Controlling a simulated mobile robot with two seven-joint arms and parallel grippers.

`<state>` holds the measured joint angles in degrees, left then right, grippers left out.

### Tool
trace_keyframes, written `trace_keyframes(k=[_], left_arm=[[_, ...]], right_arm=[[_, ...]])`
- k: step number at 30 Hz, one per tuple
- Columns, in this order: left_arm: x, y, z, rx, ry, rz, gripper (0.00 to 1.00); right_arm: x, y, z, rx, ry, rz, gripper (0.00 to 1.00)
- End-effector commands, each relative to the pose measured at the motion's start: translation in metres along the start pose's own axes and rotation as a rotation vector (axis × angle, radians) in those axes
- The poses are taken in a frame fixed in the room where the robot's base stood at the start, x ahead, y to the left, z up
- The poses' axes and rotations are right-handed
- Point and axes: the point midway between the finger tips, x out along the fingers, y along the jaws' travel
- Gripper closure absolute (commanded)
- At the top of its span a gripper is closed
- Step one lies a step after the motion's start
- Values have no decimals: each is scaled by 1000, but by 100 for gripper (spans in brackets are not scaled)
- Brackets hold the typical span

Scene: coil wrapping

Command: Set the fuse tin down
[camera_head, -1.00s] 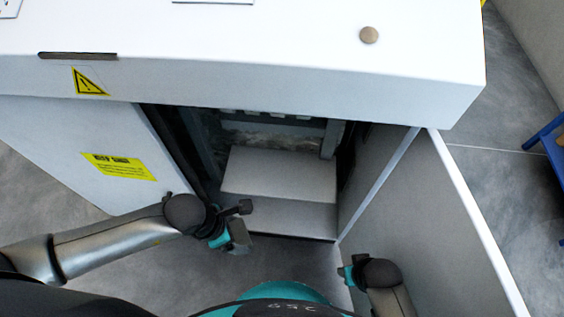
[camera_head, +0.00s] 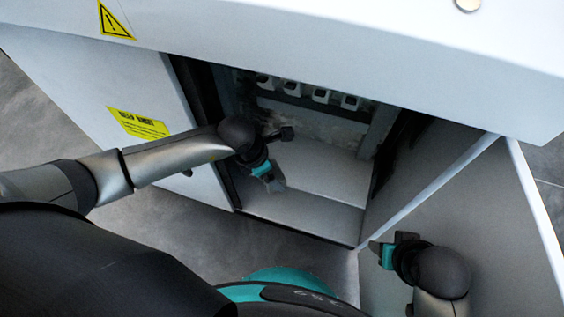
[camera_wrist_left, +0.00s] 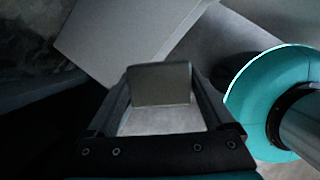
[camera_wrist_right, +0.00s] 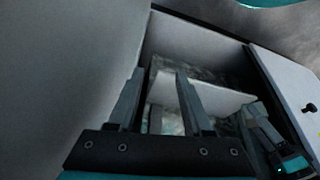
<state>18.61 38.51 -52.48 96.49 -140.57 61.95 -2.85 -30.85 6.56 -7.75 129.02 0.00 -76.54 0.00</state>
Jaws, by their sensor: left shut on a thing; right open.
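My left gripper (camera_head: 268,174) is inside the open cabinet's mouth, above the light grey step. It is shut on a small grey box, which I take to be the fuse tin (camera_head: 274,183). In the left wrist view the tin (camera_wrist_left: 161,84) sits between the two fingers. I cannot tell whether its underside touches the step. My right gripper (camera_head: 383,252) is open and empty, close to the open door on the right. Its spread fingers also show in the right wrist view (camera_wrist_right: 158,85).
The white cabinet (camera_head: 300,40) has a row of several pale fittings (camera_head: 308,92) at the back. Its two-level step (camera_head: 320,170) has bare room right of my left gripper. The open door (camera_head: 470,190) stands at right, the left panel (camera_head: 90,105) at left.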

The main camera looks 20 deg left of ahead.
Motion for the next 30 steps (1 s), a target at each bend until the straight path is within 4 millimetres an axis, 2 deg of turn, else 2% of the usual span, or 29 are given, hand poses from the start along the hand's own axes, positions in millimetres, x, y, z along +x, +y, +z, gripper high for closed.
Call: trace_keyframes(k=[9,18,30], left_arm=[[13,36,35,0,-2,0,78],[17,55,52,-1,-2,0,78],[43,53,42,0,0,0,78]], right_arm=[[-37,-1,-13,-1,79,-1,50],[-16,-24,-40,-19,288,-60,50],[-8,-53,-67,-17,555,-139,50]])
